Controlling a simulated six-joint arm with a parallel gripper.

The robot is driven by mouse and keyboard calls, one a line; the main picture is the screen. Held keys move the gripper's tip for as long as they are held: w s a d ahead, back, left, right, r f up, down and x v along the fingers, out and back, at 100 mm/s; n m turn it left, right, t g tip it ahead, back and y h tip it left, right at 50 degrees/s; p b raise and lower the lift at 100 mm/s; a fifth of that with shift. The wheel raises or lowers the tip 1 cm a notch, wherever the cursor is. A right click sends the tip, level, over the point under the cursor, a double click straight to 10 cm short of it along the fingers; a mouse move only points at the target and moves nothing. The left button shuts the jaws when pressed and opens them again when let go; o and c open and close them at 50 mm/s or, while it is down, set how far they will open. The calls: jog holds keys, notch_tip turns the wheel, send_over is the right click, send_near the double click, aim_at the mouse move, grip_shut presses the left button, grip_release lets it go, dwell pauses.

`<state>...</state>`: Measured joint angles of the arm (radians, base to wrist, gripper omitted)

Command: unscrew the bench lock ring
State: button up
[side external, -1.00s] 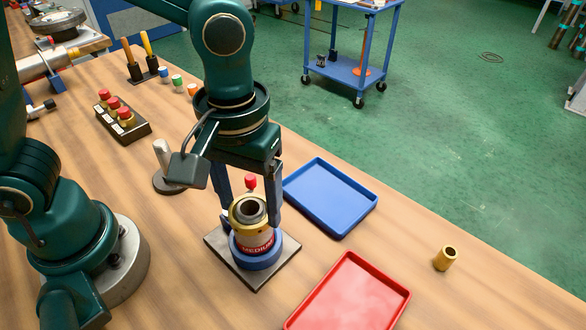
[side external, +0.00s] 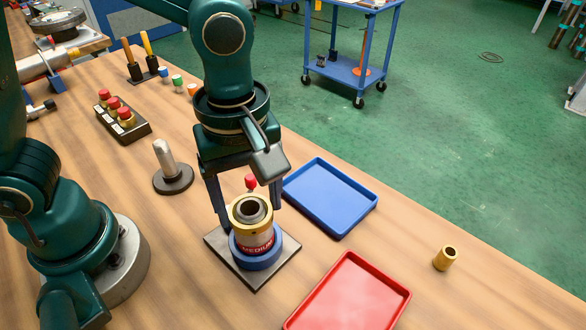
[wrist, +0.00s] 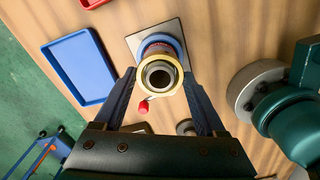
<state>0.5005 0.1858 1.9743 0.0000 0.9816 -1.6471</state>
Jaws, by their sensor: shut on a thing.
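The brass lock ring (side external: 236,213) sits at the top of an upright fixture, around a dark hollow pipe end (side external: 252,208). Below it are a body with a red "MEDIUM" label (side external: 258,248) and a blue collar (side external: 262,263) on a square grey plate (side external: 223,246). My gripper (side external: 248,209) points down over the fixture, shut on the ring with one finger on each side. In the wrist view the ring (wrist: 147,62) lies between the fingertips (wrist: 161,78). A red knob (side external: 251,181) shows just behind the ring. The exact finger contact is partly hidden.
A blue tray (side external: 345,231) lies right of the fixture and a red tray (side external: 398,309) in front. A small brass sleeve (side external: 445,258) stands near the bench edge. A grey post (side external: 164,158) on a round base and a block with red-capped pieces (side external: 135,133) stand left.

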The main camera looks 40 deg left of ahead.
jog(key=n, duration=0.9)
jog(key=o, duration=1.5)
jog(key=shift+c, duration=0.2)
